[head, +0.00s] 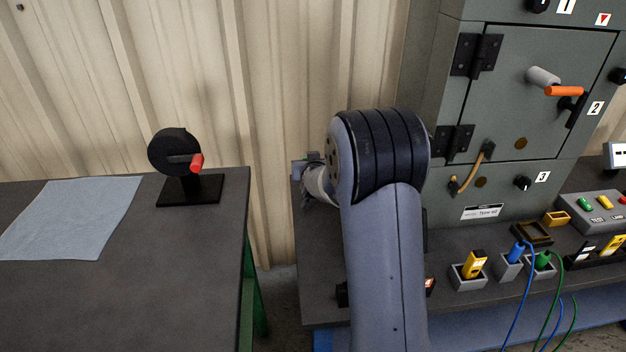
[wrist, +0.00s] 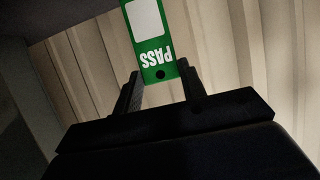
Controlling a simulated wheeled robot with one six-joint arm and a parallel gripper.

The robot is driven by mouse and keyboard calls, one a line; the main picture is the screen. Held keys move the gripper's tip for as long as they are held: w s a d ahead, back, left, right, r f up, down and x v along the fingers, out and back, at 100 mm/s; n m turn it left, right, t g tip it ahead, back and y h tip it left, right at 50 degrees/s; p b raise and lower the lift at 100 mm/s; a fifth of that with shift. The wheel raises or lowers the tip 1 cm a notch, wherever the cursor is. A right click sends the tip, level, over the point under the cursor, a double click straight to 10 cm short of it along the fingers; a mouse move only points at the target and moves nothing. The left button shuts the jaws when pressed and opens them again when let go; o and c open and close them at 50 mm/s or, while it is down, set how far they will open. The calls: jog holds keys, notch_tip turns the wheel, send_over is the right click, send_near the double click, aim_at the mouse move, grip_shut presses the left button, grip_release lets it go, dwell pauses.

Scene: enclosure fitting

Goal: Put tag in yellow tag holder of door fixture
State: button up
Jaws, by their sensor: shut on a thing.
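My gripper (wrist: 161,88) is shut on a green tag (wrist: 150,42) in the wrist view. The tag has a white panel, a dark hole and the word PASS, which reads upside down. It sticks out beyond the fingertips, its top cut off by the frame edge. A grey enclosure with a hinged door (head: 500,95) stands at the right. A small yellow holder-like block (head: 556,218) sits by its base; I cannot tell if it is the yellow tag holder.
The bench (head: 320,262) carries a yellow device in a grey socket (head: 468,278), blue and green plugs with cables, and a button box (head: 594,212). At left, a table (head: 190,270) holds a grey cloth (head: 70,215) and a red-handled crank (head: 175,152). A gap separates the tables.

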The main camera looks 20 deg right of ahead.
notch_tip(320, 180, down, 4)
jog(key=shift+f+b, duration=0.1)
jog(key=shift+b, duration=0.4)
jog(key=shift+f, duration=0.15)
jog(key=o, duration=1)
jog(key=shift+c, duration=0.2)
